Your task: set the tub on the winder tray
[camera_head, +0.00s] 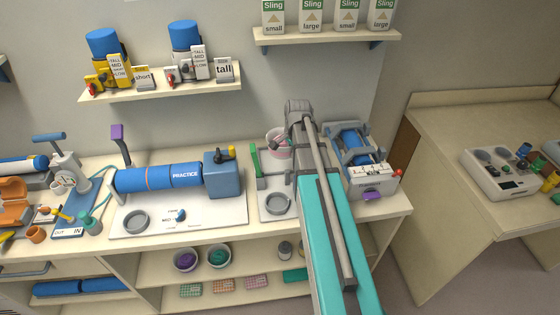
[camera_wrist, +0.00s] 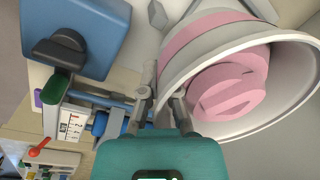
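The tub is a white bowl with a pink band and pink rolls inside. In the wrist view the tub (camera_wrist: 285,85) lies close and tilted, its opening to the right. My gripper (camera_wrist: 164,88) has one finger outside the tub's wall and one inside, pinching the rim. In the head view the tub (camera_head: 276,136) shows beside my wrist, near the back wall; my fingers are hidden there. A pale tray (camera_head: 267,213) with a grey ring and a green post is below it, partly behind my arm. I cannot tell whether this is the winder tray.
A winder-like frame with a blue roll (camera_head: 352,141) stands right of my arm. A blue practice limb (camera_head: 160,178) lies on a board to the left. Shelves with boxes hang above. A side table with a scale (camera_head: 497,175) is at right.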

